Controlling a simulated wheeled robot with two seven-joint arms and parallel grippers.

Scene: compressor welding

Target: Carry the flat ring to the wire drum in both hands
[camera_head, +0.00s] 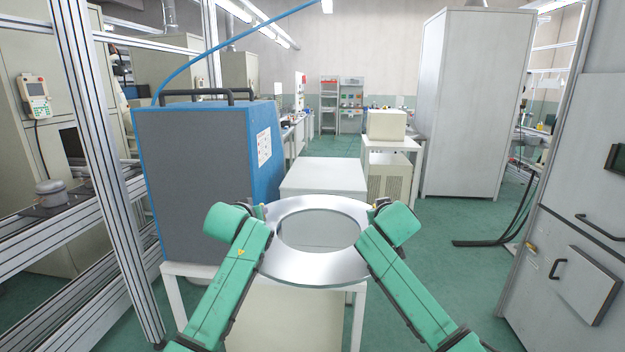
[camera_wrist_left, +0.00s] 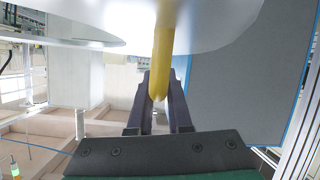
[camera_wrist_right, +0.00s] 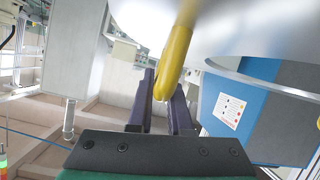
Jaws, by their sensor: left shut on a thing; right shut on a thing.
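The flat ring (camera_head: 318,268) is a shiny silver disc with a large round hole, held roughly level in front of me in the head view. My left gripper (camera_head: 262,212) is at the ring's left side and my right gripper (camera_head: 374,206) is at its right side. In the left wrist view the jaws (camera_wrist_left: 158,100) are shut on a yellow handle (camera_wrist_left: 163,50) under the ring. In the right wrist view the jaws (camera_wrist_right: 162,100) are shut on another yellow handle (camera_wrist_right: 174,62). I cannot make out a wire drum in these views.
A blue-edged grey box (camera_head: 205,150) with black handles stands on a white table (camera_head: 180,270) at the left. A metal frame (camera_head: 105,170) is farther left. A white cabinet (camera_head: 472,100) stands at the back right. Green floor (camera_head: 450,285) is open at the right, before grey cabinets (camera_head: 590,180).

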